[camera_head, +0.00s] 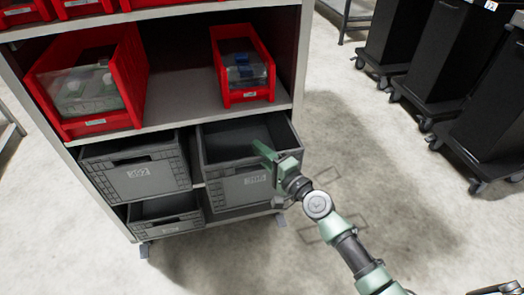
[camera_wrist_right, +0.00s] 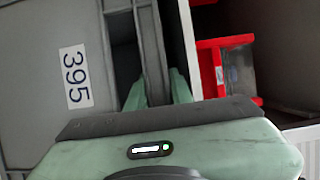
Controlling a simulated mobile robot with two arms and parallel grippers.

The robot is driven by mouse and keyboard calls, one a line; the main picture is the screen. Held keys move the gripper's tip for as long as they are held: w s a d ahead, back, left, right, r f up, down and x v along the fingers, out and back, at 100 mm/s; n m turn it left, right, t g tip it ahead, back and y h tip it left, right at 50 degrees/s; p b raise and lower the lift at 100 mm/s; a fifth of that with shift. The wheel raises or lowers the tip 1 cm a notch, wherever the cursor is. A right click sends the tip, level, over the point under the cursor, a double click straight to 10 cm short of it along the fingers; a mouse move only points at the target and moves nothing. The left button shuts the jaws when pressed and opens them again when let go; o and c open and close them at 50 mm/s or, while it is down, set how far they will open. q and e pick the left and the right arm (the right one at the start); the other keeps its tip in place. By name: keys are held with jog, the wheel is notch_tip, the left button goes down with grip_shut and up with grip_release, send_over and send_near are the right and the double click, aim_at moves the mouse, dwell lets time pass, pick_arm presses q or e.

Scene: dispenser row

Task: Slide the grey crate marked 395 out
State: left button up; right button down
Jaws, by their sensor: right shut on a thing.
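The grey crate marked 395 (camera_head: 228,188) sits on the lower right of the shelf unit, with its front standing out past the shelf above and its dark inside showing. My right gripper (camera_head: 265,153) is at the right part of its front rim. In the right wrist view, the white 395 label (camera_wrist_right: 75,77) is clear on the crate's front, and my right gripper (camera_wrist_right: 158,92) is shut on the rim, one finger on each side. My left gripper is not in view.
A similar grey crate (camera_head: 145,181) stands directly left, with another grey crate (camera_head: 165,225) below it. Red bins (camera_head: 245,95) with contents sit on the shelf above. The floor in front is clear. Black wheeled carts (camera_head: 490,125) stand at the right.

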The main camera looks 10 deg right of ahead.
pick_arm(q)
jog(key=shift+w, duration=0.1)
pick_arm(e)
jog(key=c, duration=1.2)
grip_release()
pick_arm(q)
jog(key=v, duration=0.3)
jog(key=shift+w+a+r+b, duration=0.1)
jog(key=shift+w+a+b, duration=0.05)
jog(key=shift+b, duration=0.25)
pick_arm(e)
jog(key=shift+o, duration=0.2)
jog(key=v, duration=0.7)
jog(key=shift+s, duration=0.35)
jog(key=shift+d, duration=0.15)
